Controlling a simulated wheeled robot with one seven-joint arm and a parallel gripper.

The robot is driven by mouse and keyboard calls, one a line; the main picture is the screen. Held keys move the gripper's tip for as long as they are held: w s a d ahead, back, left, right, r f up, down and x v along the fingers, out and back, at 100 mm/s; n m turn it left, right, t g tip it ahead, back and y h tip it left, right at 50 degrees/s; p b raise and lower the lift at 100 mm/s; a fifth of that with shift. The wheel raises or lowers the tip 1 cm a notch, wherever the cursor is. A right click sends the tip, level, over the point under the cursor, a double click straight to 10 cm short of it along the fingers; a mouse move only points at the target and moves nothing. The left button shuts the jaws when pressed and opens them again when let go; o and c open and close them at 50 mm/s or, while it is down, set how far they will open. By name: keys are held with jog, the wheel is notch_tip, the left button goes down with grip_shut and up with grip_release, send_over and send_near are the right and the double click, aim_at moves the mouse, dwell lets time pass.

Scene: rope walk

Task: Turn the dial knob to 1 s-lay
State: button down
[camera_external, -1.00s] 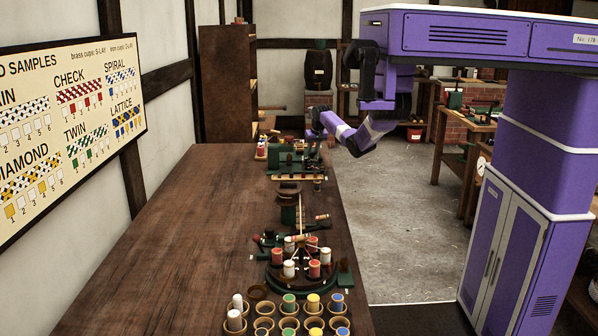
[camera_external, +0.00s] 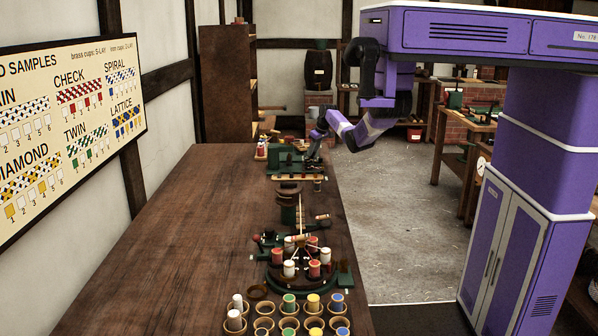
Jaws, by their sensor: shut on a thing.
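My gripper (camera_external: 314,162) reaches down at the right end of a green machine (camera_external: 287,158) on the long wooden bench. It is small and dark in this view. It is shut on the dial knob, which is mostly hidden by the fingers. The dial's marks and the knob's pointing direction are too small to read.
A braiding stand with red and white bobbins (camera_external: 314,269) is nearer on the bench (camera_external: 170,240). Cups with coloured spools (camera_external: 289,303) stand at the front. A sample board (camera_external: 70,125) hangs on the left wall. The bench's left side is clear.

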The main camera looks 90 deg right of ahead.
jog(key=shift+n+t+y+b, duration=0.4)
jog(key=shift+n+b, duration=0.15)
jog(key=shift+n, duration=0.75)
jog(key=c, duration=1.1)
grip_release()
jog(key=v, duration=0.8)
jog(key=shift+d+f, duration=0.1)
